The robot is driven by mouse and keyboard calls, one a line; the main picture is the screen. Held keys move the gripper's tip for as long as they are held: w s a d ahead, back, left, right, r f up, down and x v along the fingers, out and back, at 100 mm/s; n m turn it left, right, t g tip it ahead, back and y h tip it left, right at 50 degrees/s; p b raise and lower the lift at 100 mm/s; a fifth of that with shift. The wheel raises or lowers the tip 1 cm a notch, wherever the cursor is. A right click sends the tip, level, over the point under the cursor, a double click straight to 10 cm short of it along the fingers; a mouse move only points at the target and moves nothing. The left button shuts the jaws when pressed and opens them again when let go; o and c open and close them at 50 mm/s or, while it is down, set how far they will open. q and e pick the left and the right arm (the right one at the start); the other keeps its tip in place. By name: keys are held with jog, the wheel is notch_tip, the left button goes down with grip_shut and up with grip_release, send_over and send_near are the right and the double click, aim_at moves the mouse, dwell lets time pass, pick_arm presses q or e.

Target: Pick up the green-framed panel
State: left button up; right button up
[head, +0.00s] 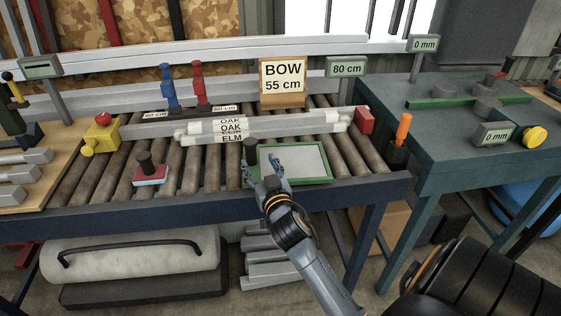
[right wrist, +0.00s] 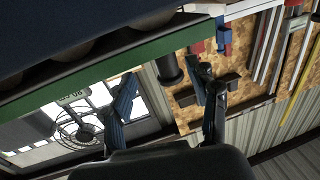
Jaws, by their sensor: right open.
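The green-framed panel (head: 308,162) lies flat on the roller conveyor, near its front edge. It has a pale grey face, and a black knob (head: 250,150) stands at its left end. My right gripper (head: 263,168) is at the panel's front left part, with its fingers spread and nothing between them. I cannot tell from the head view whether a finger touches the frame. In the right wrist view a green edge of the panel (right wrist: 100,70) runs across the upper left, beyond the open fingers (right wrist: 166,78). My left gripper is not in view.
Wrapped bars (head: 260,127) lie behind the panel, and a BOW sign (head: 283,80) stands farther back. An orange-handled tool (head: 402,130) stands at right, beside a green table (head: 490,150).

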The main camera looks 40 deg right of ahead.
aim_at(253, 155)
jog(key=x, duration=0.5)
jog(key=shift+w+a+f, duration=0.1)
jog(key=shift+a, duration=0.3)
grip_shut()
